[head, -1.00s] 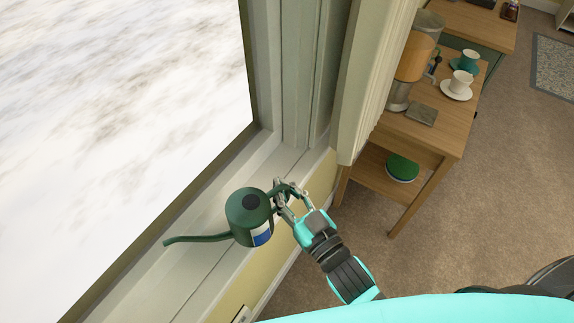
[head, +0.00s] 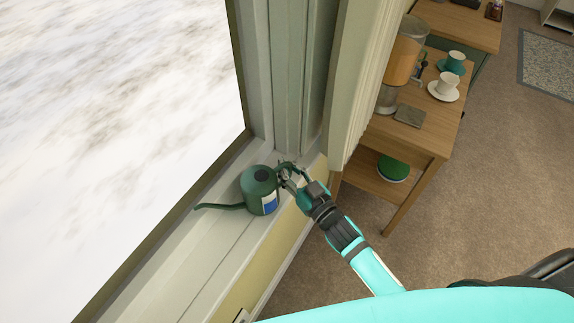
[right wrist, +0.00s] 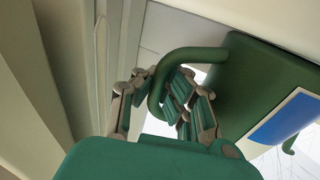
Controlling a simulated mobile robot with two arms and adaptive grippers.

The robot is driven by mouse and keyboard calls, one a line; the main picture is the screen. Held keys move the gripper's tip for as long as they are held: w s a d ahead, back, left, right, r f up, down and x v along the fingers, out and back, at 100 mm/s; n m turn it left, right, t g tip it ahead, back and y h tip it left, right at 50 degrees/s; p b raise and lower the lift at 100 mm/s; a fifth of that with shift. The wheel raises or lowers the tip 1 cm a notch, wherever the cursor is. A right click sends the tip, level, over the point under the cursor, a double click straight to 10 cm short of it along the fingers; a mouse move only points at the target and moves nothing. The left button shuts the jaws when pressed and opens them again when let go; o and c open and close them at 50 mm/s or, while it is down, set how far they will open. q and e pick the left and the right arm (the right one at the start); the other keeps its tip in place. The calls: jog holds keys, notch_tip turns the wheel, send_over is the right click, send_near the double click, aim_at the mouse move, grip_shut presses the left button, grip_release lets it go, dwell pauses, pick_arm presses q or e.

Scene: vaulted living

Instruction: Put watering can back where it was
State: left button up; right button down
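The green watering can (head: 261,188) is upright at the window sill (head: 210,238), near the window's far corner. Its thin spout points left along the sill, and a blue and white label is on its side. I cannot tell whether its base touches the sill. My right gripper (head: 287,173) is at the can's handle, on the side away from the spout. In the right wrist view the gripper's fingers (right wrist: 155,92) lie on both sides of the green handle (right wrist: 190,54), shut around it. The can's body (right wrist: 270,85) fills the right side there. My left gripper is out of view.
The window frame (head: 292,75) rises just beyond the can. The near part of the sill is bare.

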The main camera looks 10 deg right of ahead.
jog(key=shift+r, duration=0.15)
jog(key=c, duration=2)
grip_release()
jog(key=shift+f, duration=0.3)
jog(key=o, duration=0.5)
jog(key=shift+r, duration=0.25)
jog(key=shift+s+d+f, duration=0.15)
jog(key=shift+s, duration=0.15)
jog(key=b+v, duration=0.2)
jog(key=v, duration=0.9)
jog(key=shift+s, duration=0.25)
